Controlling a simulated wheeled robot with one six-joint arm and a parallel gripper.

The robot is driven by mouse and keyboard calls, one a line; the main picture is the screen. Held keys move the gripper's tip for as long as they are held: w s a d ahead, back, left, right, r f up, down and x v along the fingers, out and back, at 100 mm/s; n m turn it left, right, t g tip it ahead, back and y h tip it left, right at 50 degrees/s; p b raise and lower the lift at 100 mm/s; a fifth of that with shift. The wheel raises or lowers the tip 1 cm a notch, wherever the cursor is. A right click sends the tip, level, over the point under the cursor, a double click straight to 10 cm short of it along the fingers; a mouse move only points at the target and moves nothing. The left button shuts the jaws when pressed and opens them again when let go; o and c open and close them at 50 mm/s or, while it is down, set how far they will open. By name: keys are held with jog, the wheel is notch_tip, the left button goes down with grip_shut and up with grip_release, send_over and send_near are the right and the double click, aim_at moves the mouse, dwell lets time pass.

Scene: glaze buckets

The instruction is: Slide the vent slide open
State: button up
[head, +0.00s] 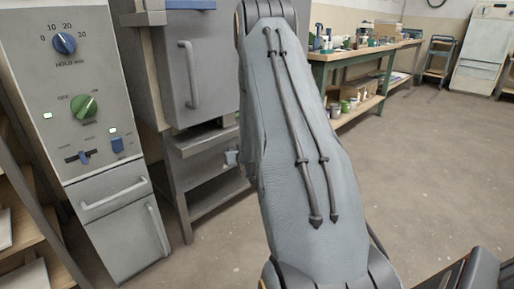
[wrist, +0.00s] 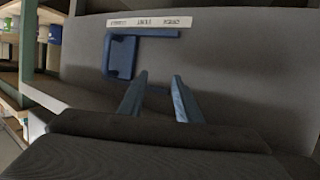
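In the wrist view, a blue slide (wrist: 121,56), which looks like the vent slide, is set on a grey surface. It has a squarish body at the left and a blue rail (wrist: 152,33) running right along its top. A white label strip (wrist: 150,21) sits above it; its words are too blurred to read. My gripper (wrist: 160,76) is open, its two fingers apart and empty, just right of the slide's body and below the rail. I cannot tell whether a finger touches it. My gripper is out of the head view.
In the head view, a grey cabinet (head: 185,85) stands left of my arm, beside a control panel (head: 70,100) with knobs and sliders. A green workbench (head: 350,55) is behind at the right. The floor (head: 430,150) at the right is mostly clear.

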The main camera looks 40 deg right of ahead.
jog(key=s+d+f+m+t+h, duration=0.1)
jog(key=s+d+f+t+h, duration=0.2)
jog(key=d, duration=0.8)
jog(key=b+x, duration=0.3)
jog(key=x, duration=0.4)
jog(key=shift+f, duration=0.4)
jog(key=shift+d, duration=0.1)
grip_shut()
